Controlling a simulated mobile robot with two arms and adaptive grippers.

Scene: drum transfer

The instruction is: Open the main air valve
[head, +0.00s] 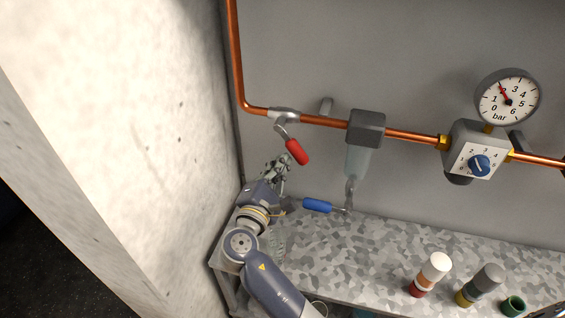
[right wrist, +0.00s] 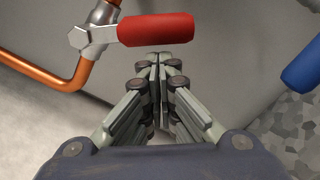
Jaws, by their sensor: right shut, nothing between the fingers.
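The main air valve (head: 284,117) sits on the copper pipe near the corner of the grey wall. Its red handle (head: 297,151) slants down to the right in the head view. In the right wrist view the red handle (right wrist: 156,29) lies level just beyond the fingertips, with the valve body (right wrist: 93,38) at its left. My right gripper (head: 277,165) is shut and empty, just below and left of the handle. It also shows in the right wrist view (right wrist: 158,58), its fingers together; I cannot tell if they touch the handle. My left gripper is out of view.
A filter (head: 366,128) and a regulator (head: 477,150) with a gauge (head: 508,98) follow along the pipe. A blue handle (head: 317,205) sits lower, beside the filter's drain. Small containers (head: 430,273) stand on the speckled bench. A pale wall (head: 130,120) is close on the left.

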